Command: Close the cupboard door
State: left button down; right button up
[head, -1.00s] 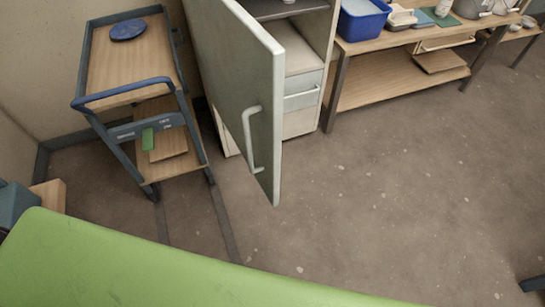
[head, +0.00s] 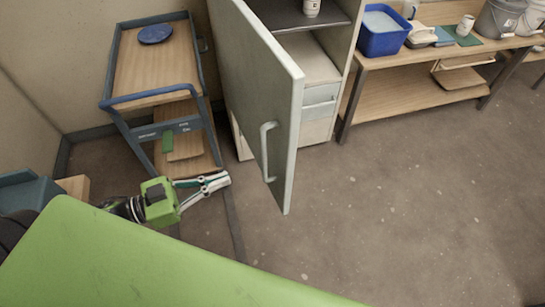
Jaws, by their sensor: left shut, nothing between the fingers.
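The cupboard door (head: 262,92) is grey-green and stands wide open, swung out toward me. Its white bar handle (head: 266,152) is on the face turned to the left. Behind the door the cupboard (head: 305,62) shows open shelves and a lower drawer. My left gripper (head: 216,182) is shut and empty, low in the picture, left of the door and apart from the handle. My right gripper is not in view.
A blue-framed trolley (head: 150,98) with a blue dish (head: 155,34) stands left of the door. A workbench (head: 410,102) at the right bears a blue tub (head: 383,36) and buckets. A green surface (head: 130,262) fills the lower left. The floor at right is clear.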

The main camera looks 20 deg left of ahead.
aim_at(284, 157)
pick_arm(q)
jog(key=p+x, duration=0.2)
jog(key=x, duration=1)
jog(key=shift+w+r, duration=0.1)
jog(key=shift+w, duration=0.1)
jog(key=shift+x, duration=0.75)
jog(key=shift+d, duration=0.1)
